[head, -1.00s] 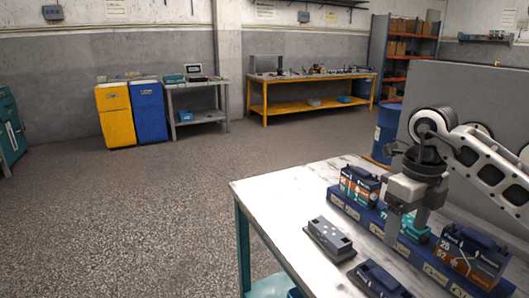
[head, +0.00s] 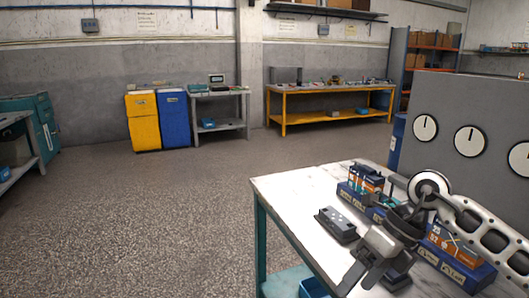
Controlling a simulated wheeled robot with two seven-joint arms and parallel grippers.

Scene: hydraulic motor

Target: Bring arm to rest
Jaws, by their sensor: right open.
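My right gripper (head: 362,277) is in the lower right of the head view, over the front part of the white-topped table (head: 290,190). Its arm comes in from the right. Its fingers are apart, with nothing seen between them, and point down and to the left. My left gripper is not in view.
The blue rack holds orange-and-dark boxes (head: 455,247). A grey panel with round dials (head: 440,95) stands behind the table. A yellow cabinet (head: 143,122), a blue cabinet (head: 174,118) and a yellow workbench (head: 330,118) line the back wall. The floor left of the table is clear.

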